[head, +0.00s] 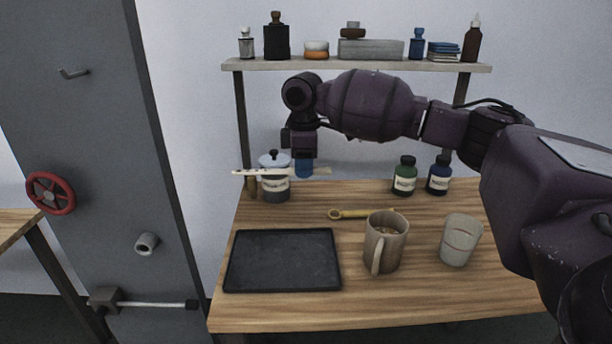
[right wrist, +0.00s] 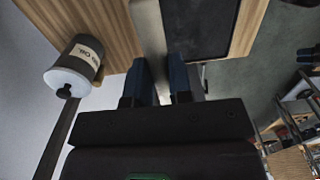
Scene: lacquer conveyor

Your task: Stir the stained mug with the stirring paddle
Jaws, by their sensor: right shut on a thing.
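The stained mug (head: 384,250) stands upright near the front middle of the table, its handle toward me and something brown inside. My right gripper (head: 304,170) is at the back of the table, up and to the left of the mug. It is shut on the stirring paddle (head: 320,171), a pale flat strip held roughly level and apart from the mug. In the right wrist view the paddle (right wrist: 151,38) runs up from between the blue fingers (right wrist: 164,85) of the gripper. My left gripper is in neither view.
A black tray (head: 282,260) lies left of the mug. A pale cup (head: 461,240) stands right of it, and a yellow spanner-like tool (head: 350,214) lies behind. A lidded jar (head: 275,185) is near the gripper. Green (head: 404,177) and blue (head: 439,176) bottles stand at the back, under a shelf (head: 350,65).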

